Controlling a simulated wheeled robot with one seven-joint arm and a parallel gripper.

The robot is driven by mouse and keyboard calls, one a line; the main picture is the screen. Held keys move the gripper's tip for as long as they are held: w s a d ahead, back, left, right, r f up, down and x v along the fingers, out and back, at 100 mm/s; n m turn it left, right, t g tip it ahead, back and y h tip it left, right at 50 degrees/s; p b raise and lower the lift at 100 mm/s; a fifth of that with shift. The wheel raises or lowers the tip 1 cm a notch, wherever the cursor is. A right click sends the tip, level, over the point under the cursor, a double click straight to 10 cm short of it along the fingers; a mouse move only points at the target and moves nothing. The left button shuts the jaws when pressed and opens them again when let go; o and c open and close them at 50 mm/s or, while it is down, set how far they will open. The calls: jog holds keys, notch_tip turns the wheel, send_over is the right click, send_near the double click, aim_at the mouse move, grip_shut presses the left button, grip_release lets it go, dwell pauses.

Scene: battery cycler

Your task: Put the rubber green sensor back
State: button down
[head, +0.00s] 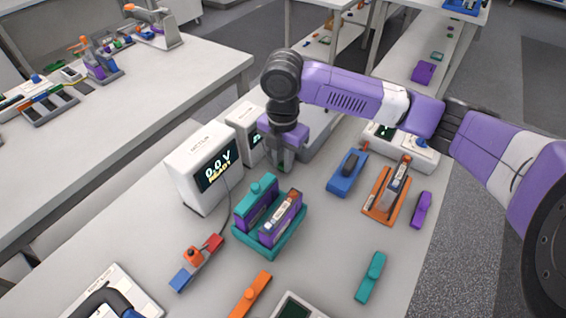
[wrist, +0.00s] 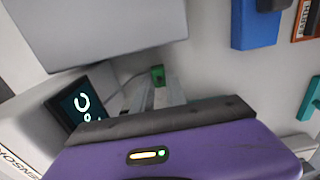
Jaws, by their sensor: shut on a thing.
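The small green sensor (wrist: 158,74) shows in the wrist view between the tips of my gripper's fingers, which are shut on it. A thin pale cable appears to run from near it to the left. In the head view my gripper (head: 280,166) points down just right of the smaller white display unit (head: 243,120), and the sensor is not clearly visible there. In the wrist view, a white unit with a dark lit screen (wrist: 82,104) stands left of the fingers. I cannot tell whether the sensor touches anything below.
A white unit reading "0.0V READY" (head: 192,184) and a teal tray (head: 262,249) with purple modules stand in front of my gripper. A blue holder (head: 346,176) and an orange stand (head: 380,208) are to the right. A large grey box (wrist: 100,30) stands close beyond the fingers.

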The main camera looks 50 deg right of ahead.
jog(key=shift+f, duration=0.8)
jog(key=c, duration=1.3)
grip_release()
jog(key=shift+f, duration=0.1)
jog(key=shift+c, duration=0.2)
notch_tip(320, 180, up, 12)
